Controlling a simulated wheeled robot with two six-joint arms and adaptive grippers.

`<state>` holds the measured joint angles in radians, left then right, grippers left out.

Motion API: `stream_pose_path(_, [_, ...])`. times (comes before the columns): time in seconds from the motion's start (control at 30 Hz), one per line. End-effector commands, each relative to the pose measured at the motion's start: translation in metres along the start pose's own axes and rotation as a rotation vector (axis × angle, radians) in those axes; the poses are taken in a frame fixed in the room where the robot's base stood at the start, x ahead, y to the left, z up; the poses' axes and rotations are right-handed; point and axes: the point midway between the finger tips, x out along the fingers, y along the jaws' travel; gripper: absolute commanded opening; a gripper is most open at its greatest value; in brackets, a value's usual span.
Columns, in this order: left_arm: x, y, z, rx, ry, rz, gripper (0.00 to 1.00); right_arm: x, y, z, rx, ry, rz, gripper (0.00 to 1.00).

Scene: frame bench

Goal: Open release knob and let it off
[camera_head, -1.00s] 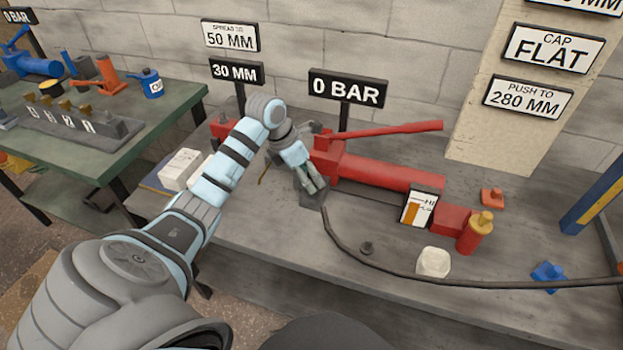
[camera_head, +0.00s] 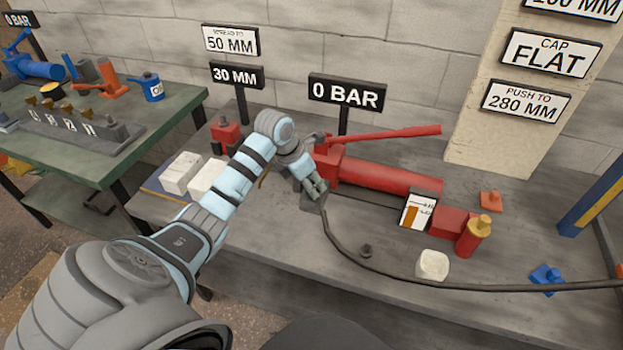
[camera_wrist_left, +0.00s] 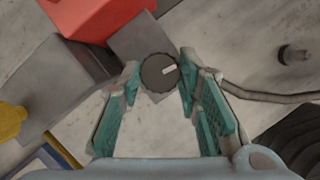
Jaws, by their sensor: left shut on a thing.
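The release knob (camera_wrist_left: 160,72) is a round dark knob with a pale mark, seen from above in the left wrist view. It sits on a grey block at the end of the red pump (camera_head: 385,172). My left gripper (camera_wrist_left: 158,80) has its two fingertips on either side of the knob and is shut on it. In the head view my left gripper (camera_head: 316,192) is at the near left end of the pump and hides the knob. The sign (camera_head: 346,93) above the pump reads 0 BAR. My right gripper is not in view.
A black hose (camera_head: 365,272) runs from the pump block to the right along the grey bench (camera_head: 330,290). A white block (camera_head: 432,264) and a small dark fitting (camera_head: 366,251) lie in front of the pump. The red pump handle (camera_head: 390,134) slopes up above it.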

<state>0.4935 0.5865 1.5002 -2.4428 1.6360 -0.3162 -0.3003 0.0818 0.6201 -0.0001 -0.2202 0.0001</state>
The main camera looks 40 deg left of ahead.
Motion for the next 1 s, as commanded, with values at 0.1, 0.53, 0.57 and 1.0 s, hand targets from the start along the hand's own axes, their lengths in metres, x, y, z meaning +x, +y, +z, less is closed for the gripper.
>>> stream_pose_path(0.1, [0.000, 0.001, 0.001, 0.001, -0.003, 0.002, 0.03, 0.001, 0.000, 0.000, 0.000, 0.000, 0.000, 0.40])
stream_pose_path(0.53, [0.001, 0.001, 0.001, 0.002, -0.003, 0.000, 0.51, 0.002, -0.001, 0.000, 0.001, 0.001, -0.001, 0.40])
stream_pose_path(0.57, [0.000, 0.001, 0.001, 0.002, -0.003, 0.001, 0.51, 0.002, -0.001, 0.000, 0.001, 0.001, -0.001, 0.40])
stream_pose_path(1.0, [-0.092, 0.002, 0.001, 0.004, -0.004, 0.006, 0.51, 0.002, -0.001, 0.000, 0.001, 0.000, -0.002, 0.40])
